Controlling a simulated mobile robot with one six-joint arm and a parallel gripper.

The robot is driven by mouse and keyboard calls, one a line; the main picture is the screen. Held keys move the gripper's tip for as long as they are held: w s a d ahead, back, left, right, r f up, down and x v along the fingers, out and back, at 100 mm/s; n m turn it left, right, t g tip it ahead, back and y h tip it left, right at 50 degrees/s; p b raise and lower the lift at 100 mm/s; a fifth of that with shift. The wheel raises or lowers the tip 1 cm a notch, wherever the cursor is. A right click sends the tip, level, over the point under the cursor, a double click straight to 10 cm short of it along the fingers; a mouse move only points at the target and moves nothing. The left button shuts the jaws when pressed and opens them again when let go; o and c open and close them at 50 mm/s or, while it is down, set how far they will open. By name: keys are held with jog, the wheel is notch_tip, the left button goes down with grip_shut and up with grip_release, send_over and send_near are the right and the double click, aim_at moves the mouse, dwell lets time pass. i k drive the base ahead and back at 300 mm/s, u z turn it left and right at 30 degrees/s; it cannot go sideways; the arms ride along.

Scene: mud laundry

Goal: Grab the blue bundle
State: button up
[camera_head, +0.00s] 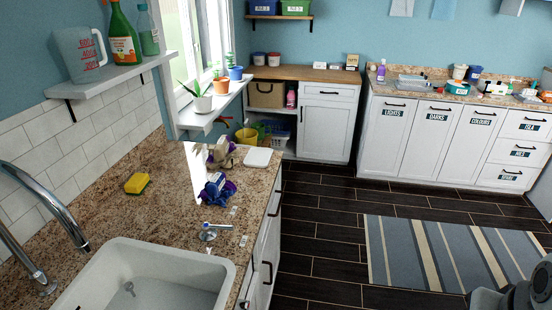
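A blue and purple bundle (216,190), crumpled like cloth, lies on the speckled granite counter (165,215) right of the yellow sponge. A beige-and-purple crumpled item (222,158) lies just behind it. My gripper's fingers are not in view. Only a grey rounded part of my own body shows at the bottom right corner, far from the bundle.
A white sink (150,275) with a chrome faucet (45,215) is in the near counter. A yellow sponge (137,183), a small metal item (209,232) and a white square board (258,157) lie on it. Dark floor (325,210) right of the counter is open, with a striped rug (450,250).

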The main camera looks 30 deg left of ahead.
aim_at(218, 191)
jog(key=u, duration=0.45)
jog(key=i, duration=1.6)
jog(key=u, duration=0.95)
jog(key=i, duration=0.35)
jog(key=u, duration=0.1)
jog(key=k, duration=0.7)
jog(key=u, duration=0.2)
jog(key=i, duration=0.7)
jog(key=z, duration=0.1)
